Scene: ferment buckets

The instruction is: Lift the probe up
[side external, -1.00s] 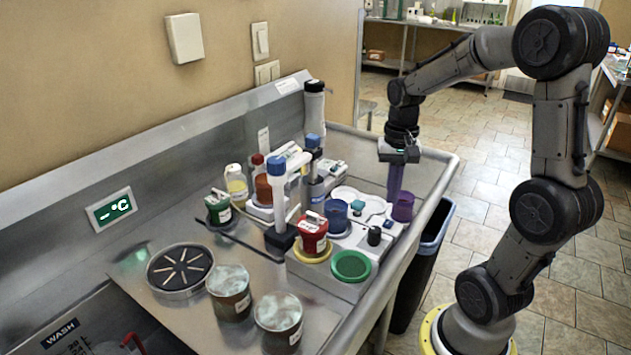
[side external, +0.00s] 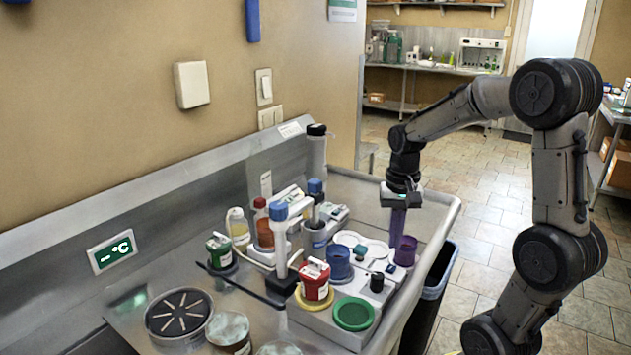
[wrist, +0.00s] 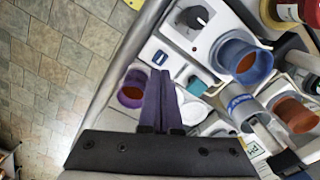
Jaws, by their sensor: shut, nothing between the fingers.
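My gripper (side external: 397,240) has long purple fingers pointing down, and they are together and empty. In the wrist view the fingertips (wrist: 160,73) show beside a purple cup (wrist: 132,90). That cup (side external: 405,250) stands at the right end of the bench equipment. A white upright with a blue cap (side external: 279,212) stands left of my gripper, apart from it.
A blue cup (side external: 339,263), a red-lidded jar (side external: 315,280) and a green ring (side external: 354,313) crowd the white console. A tall black-capped cylinder (side external: 316,150) stands behind. The sink's metal rim (side external: 447,215) and a dark bin (side external: 425,300) lie to the right.

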